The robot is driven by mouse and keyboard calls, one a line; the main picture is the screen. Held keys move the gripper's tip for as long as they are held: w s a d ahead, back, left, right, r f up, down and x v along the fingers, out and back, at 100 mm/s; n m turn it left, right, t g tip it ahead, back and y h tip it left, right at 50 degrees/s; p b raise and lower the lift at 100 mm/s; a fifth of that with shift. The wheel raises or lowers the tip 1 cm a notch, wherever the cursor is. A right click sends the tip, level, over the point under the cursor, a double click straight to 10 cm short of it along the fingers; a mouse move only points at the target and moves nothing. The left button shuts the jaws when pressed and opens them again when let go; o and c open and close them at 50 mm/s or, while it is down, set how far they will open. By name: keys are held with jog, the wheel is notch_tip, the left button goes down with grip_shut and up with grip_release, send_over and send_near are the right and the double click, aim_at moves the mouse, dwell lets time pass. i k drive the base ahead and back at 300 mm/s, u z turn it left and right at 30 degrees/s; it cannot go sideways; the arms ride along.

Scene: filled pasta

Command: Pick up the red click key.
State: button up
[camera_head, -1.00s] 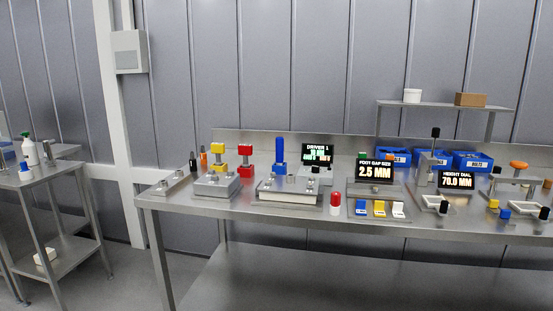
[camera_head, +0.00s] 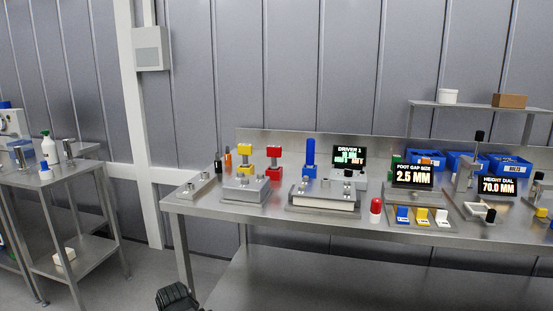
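A black part that looks like my gripper (camera_head: 178,297) shows at the bottom edge, in front of the bench and well apart from the red key. Its fingers cannot be made out.
The steel bench (camera_head: 215,208) has a blue upright tool (camera_head: 311,158) right of the red key and a small red-topped piece (camera_head: 376,206) near its front edge. Display signs and blue bins (camera_head: 465,163) are farther right. A steel cart (camera_head: 65,180) stands left, with a floor gap between.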

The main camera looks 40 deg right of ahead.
aim_at(274, 151)
jog(key=i, duration=1.5)
jog(key=u, duration=0.1)
